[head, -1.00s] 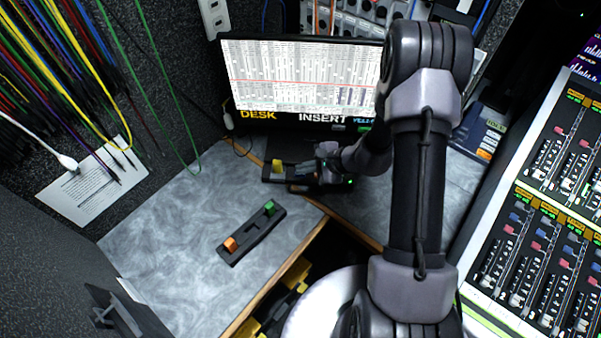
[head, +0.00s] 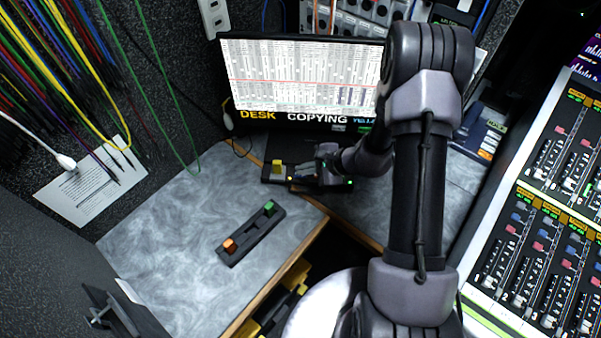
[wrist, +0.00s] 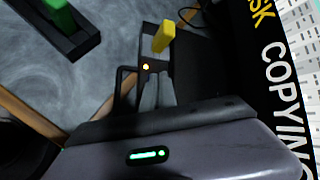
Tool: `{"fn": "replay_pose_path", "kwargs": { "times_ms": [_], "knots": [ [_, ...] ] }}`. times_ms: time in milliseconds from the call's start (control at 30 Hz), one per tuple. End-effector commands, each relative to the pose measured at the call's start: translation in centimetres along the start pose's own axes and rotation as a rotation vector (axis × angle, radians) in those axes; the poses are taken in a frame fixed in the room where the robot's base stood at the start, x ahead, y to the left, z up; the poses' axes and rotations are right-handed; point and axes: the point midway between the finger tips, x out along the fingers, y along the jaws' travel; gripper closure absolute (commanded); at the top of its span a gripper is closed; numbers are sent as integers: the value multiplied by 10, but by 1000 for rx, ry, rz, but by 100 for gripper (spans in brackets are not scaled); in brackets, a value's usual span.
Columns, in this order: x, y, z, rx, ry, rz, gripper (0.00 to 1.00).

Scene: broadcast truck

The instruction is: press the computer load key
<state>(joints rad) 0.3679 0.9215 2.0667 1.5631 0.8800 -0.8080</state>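A small black unit (head: 268,178) with an upright yellow key (head: 277,166) stands on the desk below the monitor. The yellow key also shows in the wrist view (wrist: 163,37), with a lit amber light (wrist: 146,67) near it. My gripper (head: 298,180) is low over the right part of this unit, apart from the yellow key. It hides part of the unit, and contact cannot be told. The fingers (wrist: 143,88) are dark and partly hidden by my wrist. The monitor (head: 300,75) shows a channel grid and the words DESK COPYING. No readable label marks a load key.
A longer black unit (head: 251,234) with an orange block (head: 229,245) and a green block (head: 270,208) lies on the grey desk (head: 165,235). A mixing console (head: 545,235) stands at right. Coloured cables hang at upper left. The desk's left part is clear.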

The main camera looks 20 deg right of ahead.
Motion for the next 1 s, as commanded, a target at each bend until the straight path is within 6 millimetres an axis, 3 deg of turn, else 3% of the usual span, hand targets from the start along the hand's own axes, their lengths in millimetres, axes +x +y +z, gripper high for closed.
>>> {"fn": "replay_pose_path", "kwargs": {
  "times_ms": [667, 1000],
  "knots": [
    [-12, -10, 9, 0, 0, 1, 100],
    [-36, -27, 26, 0, 0, 0, 100]
  ]
}}
